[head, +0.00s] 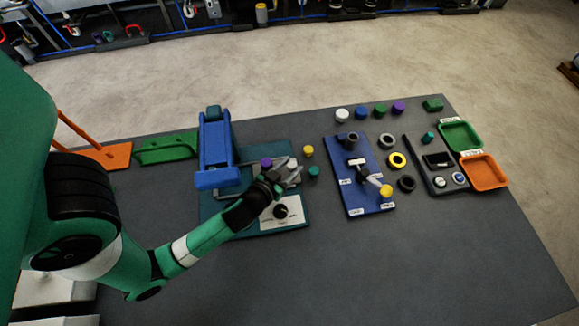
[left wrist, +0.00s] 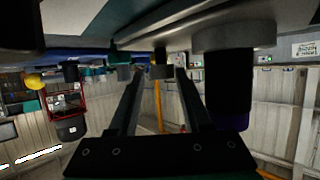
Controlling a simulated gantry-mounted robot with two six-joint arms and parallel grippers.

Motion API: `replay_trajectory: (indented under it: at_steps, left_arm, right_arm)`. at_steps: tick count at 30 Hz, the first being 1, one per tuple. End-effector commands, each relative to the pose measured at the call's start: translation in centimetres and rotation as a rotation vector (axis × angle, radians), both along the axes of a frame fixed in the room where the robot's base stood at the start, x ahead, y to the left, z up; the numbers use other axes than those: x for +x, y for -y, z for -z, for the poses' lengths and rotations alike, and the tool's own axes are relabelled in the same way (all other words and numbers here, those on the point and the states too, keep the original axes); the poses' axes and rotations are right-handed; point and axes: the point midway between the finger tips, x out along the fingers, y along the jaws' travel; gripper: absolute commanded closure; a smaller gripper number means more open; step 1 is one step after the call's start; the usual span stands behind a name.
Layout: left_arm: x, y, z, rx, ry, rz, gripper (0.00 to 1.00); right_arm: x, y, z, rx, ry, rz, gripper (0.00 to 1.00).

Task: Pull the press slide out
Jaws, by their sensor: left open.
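The blue press (head: 215,155) stands on a teal base board (head: 240,230) left of the table's middle. My left gripper (head: 284,178) is open at the right side of the press, above the board. A purple piece (head: 266,162) and a pale piece show close around its fingers. In the left wrist view the two dark fingers (left wrist: 160,75) are apart, with a grey metal plate (left wrist: 200,25) and a dark purple cylinder (left wrist: 229,95) close by. The gripper hides part of the press area, so I cannot tell which grey part is the slide. My right gripper is not in view.
A blue board (head: 352,200) with a yellow-tipped lever stands to the right, with black and yellow rings beside it. Green (head: 460,135) and orange (head: 484,171) trays lie further right. A yellow (head: 308,151) and a teal piece are near the gripper. The front table is clear.

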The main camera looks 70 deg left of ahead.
Motion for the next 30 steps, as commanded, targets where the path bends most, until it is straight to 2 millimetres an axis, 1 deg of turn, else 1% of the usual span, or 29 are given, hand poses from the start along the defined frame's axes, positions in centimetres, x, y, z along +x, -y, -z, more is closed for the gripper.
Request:
replay_trajectory:
  at_steps: [4, 7, 11, 12, 16, 17, 18, 21, 25, 30]
  left_arm:
    - [-0.4, 0.4, -0.2, 0.0, -0.002, 0.002, 0.51]
    - [-1.4, 1.2, -0.7, 0.001, -0.003, 0.004, 0.51]
    - [-3.6, 3.2, -1.8, 0.001, -0.004, 0.01, 0.51]
    - [-4.4, 3.8, -2.3, 0.002, -0.004, 0.01, 0.51]
    - [-6.4, 5.4, -3.3, 0.001, -0.002, 0.012, 0.51]
    - [-6.6, 5.6, -4.3, -0.001, -0.008, 0.008, 0.51]
    - [-6.8, 5.8, -4.7, -0.004, -0.016, 0.005, 0.51]
    - [-7.4, 6.3, -4.7, -0.005, -0.019, 0.001, 0.51]
    - [-8.0, 6.6, -4.8, -0.001, -0.011, 0.001, 0.51]
    - [-8.3, 6.8, -4.6, 0.002, -0.001, 0.003, 0.51]
  right_arm:
    - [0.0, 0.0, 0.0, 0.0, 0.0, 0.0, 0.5]
    - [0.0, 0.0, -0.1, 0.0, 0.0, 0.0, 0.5]
    - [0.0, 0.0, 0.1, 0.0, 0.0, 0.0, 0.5]
    - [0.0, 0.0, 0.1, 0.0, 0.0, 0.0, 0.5]
    - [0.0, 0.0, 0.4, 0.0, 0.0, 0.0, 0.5]
    - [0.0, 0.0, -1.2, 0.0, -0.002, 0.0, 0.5]
    - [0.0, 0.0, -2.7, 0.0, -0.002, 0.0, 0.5]
    - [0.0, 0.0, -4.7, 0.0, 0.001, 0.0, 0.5]
    - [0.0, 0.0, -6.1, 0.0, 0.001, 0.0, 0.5]
    - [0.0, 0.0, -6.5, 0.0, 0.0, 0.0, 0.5]
